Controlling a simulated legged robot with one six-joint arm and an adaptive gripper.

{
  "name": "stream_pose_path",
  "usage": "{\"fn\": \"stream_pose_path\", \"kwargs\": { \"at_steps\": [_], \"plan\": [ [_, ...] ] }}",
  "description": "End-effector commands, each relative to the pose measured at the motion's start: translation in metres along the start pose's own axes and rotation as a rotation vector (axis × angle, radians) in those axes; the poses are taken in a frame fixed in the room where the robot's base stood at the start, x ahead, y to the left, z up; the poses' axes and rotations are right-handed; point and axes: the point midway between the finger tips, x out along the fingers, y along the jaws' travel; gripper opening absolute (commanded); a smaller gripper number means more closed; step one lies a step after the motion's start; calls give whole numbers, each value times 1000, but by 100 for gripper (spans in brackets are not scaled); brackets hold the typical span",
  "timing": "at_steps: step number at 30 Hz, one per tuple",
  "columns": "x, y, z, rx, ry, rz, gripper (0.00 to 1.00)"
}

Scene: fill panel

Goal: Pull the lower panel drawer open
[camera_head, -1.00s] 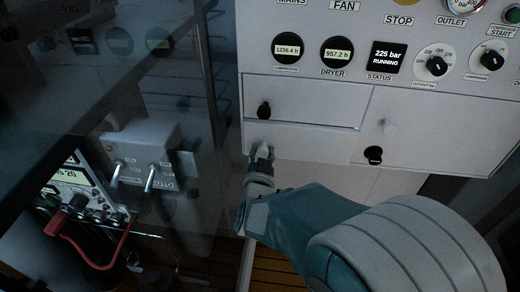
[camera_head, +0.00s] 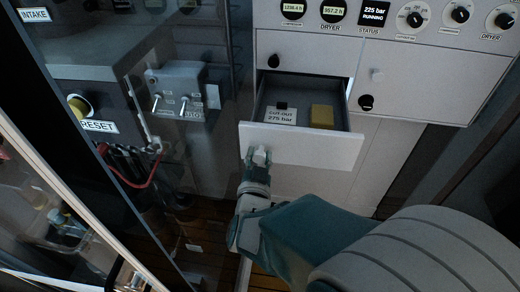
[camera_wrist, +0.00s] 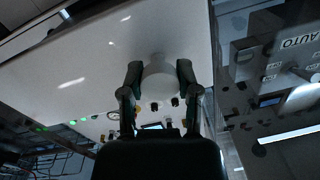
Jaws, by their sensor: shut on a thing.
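The lower panel drawer (camera_head: 312,150) is pulled out from the white panel in the head view, and its inside shows. In it lie a card reading "CUT-OUT 275 bar" (camera_head: 282,116), a small black piece (camera_head: 281,105) and a yellow block (camera_head: 322,115). My gripper (camera_head: 257,156) is at the left part of the drawer front. In the wrist view my gripper (camera_wrist: 159,78) has its two fingers on either side of a pale round knob (camera_wrist: 159,75) on the white drawer front (camera_wrist: 90,70). My gripper hides the knob in the head view.
The closed upper drawer (camera_head: 305,52) with a black knob is above. A glass pane and a grey switch box (camera_head: 177,90) stand close on the left. Wooden floor shows below.

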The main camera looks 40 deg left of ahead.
Motion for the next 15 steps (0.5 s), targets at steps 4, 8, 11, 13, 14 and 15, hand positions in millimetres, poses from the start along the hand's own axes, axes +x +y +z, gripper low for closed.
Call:
{"fn": "stream_pose_path", "kwargs": {
  "at_steps": [4,8,11,13,14,15],
  "plan": [
    [-12,-3,1,-2,-3,-8,0],
    [-18,-2,1,-2,-5,-9,0],
    [-19,-2,1,-2,-5,-9,0],
    [-19,-3,1,-2,-5,-9,0],
    [-18,-3,1,-2,-5,-9,0],
    [-18,-3,2,-2,-5,-8,0]
  ]
}}
